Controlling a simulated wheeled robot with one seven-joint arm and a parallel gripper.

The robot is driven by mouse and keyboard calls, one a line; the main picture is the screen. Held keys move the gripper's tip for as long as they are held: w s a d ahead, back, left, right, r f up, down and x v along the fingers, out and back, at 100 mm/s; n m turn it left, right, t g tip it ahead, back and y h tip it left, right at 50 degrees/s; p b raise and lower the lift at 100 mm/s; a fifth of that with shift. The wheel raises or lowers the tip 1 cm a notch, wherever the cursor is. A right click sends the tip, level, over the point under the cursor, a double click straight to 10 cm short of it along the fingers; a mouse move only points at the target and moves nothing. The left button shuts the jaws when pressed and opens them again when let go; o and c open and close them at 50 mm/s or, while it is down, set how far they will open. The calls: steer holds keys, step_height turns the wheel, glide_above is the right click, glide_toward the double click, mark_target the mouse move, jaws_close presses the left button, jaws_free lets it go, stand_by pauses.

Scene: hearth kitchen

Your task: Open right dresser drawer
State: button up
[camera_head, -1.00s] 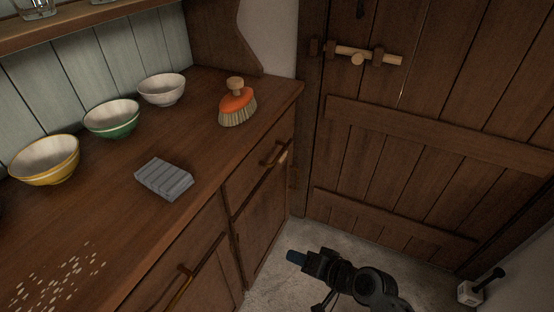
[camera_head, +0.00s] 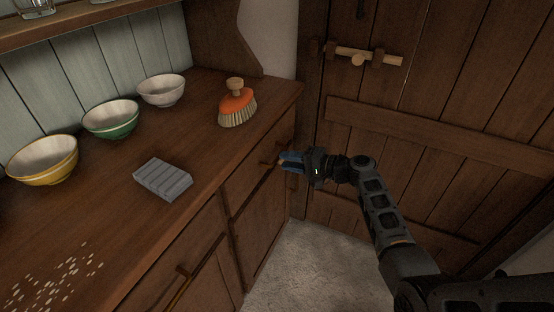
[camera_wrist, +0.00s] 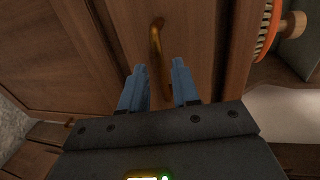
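The right dresser drawer (camera_head: 247,177) is closed flush in the dresser front, below the counter's right end. Its brass handle (camera_head: 267,157) is partly hidden by my gripper in the head view. My gripper (camera_head: 284,161), with blue fingers, is at the handle's right end. In the wrist view, my gripper (camera_wrist: 159,66) is open, with the two fingertips apart. The curved handle (camera_wrist: 156,42) runs down between them, with a gap visible on each side.
A left drawer handle (camera_head: 183,283) sticks out nearer. On the counter (camera_head: 130,205) are an orange brush (camera_head: 237,104), a grey ridged block (camera_head: 163,179) and several bowls. A plank door (camera_head: 440,110) stands close at the right, behind my arm. Bare floor (camera_head: 305,270) lies below.

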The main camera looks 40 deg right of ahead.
mark_target(277, 159)
steer(key=shift+x, duration=2.2)
jaws_close()
